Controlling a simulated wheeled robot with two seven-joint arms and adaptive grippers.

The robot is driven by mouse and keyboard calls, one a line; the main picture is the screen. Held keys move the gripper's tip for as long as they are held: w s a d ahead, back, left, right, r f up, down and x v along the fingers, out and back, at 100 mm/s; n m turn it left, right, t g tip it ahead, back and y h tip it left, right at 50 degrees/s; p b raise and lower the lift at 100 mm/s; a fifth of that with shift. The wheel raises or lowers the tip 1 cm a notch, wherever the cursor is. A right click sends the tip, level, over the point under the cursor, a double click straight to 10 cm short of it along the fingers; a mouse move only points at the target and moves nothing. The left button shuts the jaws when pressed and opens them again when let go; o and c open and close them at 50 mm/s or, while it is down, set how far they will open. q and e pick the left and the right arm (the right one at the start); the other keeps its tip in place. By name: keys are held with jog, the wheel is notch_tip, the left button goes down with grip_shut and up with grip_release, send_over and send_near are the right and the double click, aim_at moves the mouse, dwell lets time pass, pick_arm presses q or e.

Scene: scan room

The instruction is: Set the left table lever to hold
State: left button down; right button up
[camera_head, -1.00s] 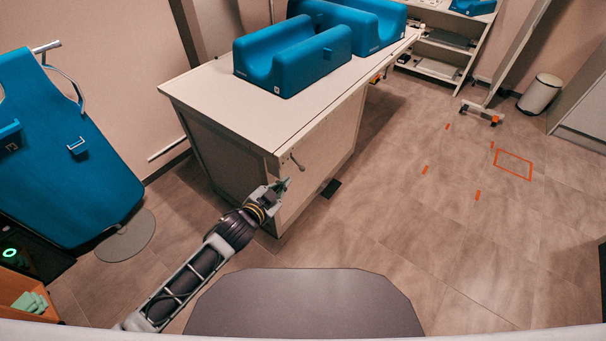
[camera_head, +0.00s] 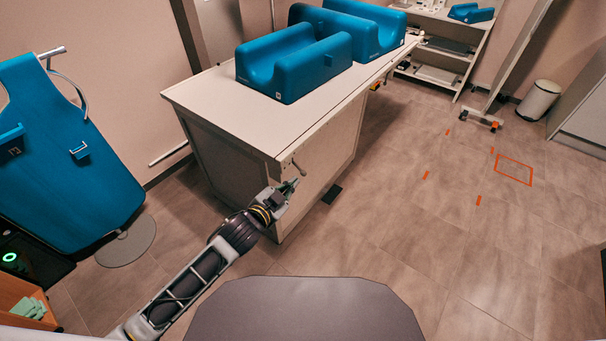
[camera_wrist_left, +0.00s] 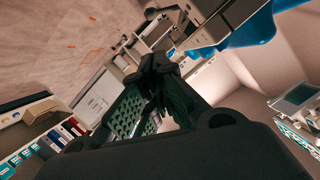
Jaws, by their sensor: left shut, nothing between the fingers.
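The table (camera_head: 215,100) is a white-topped bench with grey panel sides. A small metal lever (camera_head: 297,165) sticks out from its near end, just below the top edge. My left gripper (camera_head: 294,183) is shut and empty, just below the lever. In the head view the fingertips nearly meet the lever's lower end; I cannot tell whether they touch. In the left wrist view the gripper (camera_wrist_left: 158,64) shows its dark fingers together, and I cannot make out the lever there. My right gripper is not in view. No hold marking is readable.
Blue cradle-shaped pads (camera_head: 292,65) lie on the table. A blue chair-like panel (camera_head: 65,150) stands at the left. A shelf unit (camera_head: 440,60) and a white bin (camera_head: 539,98) are at the back. The floor (camera_head: 400,220) to the right is clear.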

aim_at(303, 175)
pick_arm(q)
jog(key=shift+a+f+b+x, duration=0.25)
jog(key=shift+f+x, duration=0.15)
jog(key=shift+x, duration=1.55)
jog(key=shift+a+f+b+x, duration=0.15)
jog(key=shift+a+f+x, duration=0.15)
jog(key=shift+x, duration=1.65)
jog(key=shift+a+f+b+x, duration=0.2)
jog(key=shift+f+x, duration=0.25)
jog(key=shift+x, duration=1.45)
jog(key=shift+w, duration=0.1)
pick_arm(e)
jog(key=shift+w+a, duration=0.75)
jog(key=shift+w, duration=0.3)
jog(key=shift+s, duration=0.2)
pick_arm(q)
jog(key=shift+f, duration=0.15)
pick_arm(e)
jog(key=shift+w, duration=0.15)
pick_arm(q)
jog(key=shift+f+m, duration=0.2)
jog(key=shift+m, duration=0.1)
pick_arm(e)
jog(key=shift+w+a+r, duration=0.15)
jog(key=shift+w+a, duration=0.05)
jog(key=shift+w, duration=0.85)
